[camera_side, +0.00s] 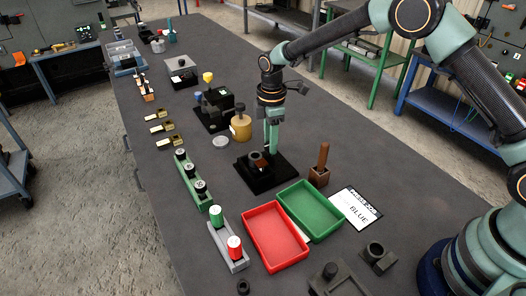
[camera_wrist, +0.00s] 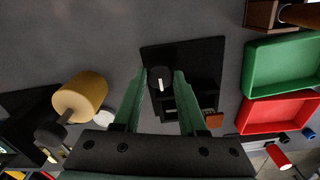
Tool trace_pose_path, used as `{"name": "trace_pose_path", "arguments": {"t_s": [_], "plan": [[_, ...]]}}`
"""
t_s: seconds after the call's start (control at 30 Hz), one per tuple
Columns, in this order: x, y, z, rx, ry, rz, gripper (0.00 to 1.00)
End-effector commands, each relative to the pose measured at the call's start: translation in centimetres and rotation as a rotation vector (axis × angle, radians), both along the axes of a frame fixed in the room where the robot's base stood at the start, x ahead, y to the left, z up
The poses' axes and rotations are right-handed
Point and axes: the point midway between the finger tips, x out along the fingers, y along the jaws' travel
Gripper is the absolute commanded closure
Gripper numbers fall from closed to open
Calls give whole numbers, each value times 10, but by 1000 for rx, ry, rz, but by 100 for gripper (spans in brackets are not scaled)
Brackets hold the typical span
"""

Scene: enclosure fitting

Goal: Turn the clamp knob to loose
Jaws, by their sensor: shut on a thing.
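The clamp knob (camera_wrist: 160,78) is black and round with a white pointer line, seen from above in the wrist view. It sits on a black fixture plate (camera_wrist: 200,52). My gripper (camera_wrist: 160,76) has its green fingers on either side of the knob, shut on it. The pointer line runs roughly along the fingers' length in that view. In the side view my gripper (camera_side: 272,148) points down over the fixture plate (camera_side: 284,175), and the fingers hide most of the knob. A small orange-brown block (camera_wrist: 213,120) sits at the fixture's edge.
A red tray (camera_side: 274,238) and a green tray (camera_side: 310,209) lie in front of the fixture. A brown holder (camera_side: 319,176) with an upright handle stands to the right. A yellow cylinder (camera_side: 241,127) stands behind left. Bare table lies left of the fixture.

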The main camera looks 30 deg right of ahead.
Motion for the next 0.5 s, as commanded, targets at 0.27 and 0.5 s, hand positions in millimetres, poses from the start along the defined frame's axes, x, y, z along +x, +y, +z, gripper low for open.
{"name": "trace_pose_path", "arguments": {"t_s": [0.27,0.5], "plan": [[0,1,1,1,-1,2,29],[0,0,1,0,-1,1,29]]}}
